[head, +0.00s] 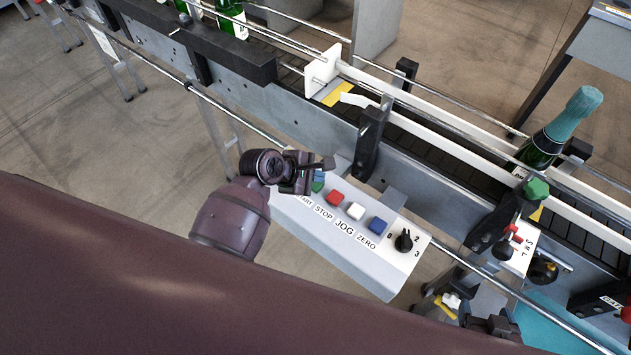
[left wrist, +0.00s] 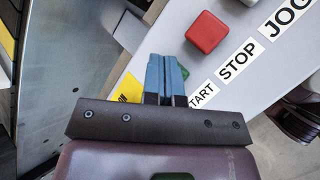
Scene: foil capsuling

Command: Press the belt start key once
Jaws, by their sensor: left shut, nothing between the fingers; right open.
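The control panel (head: 350,255) has a row of keys with printed labels. The green key (head: 317,187) is at the row's left end, by the label ending in "TART". My left gripper (head: 319,172) is over it, shut and empty. In the left wrist view its blue fingers (left wrist: 167,62) are together and cover most of the green key (left wrist: 185,73). I cannot tell whether the fingertips touch the key. My right gripper (head: 482,325) is low at the right, open, partly hidden among dark parts.
Beside the green key are a red key (head: 335,198), a white key (head: 355,211), a blue key (head: 378,225) and a black selector knob (head: 404,240). The conveyor (head: 440,135) with rails runs behind the panel. A teal-capped bottle (head: 560,130) stands on it at the right.

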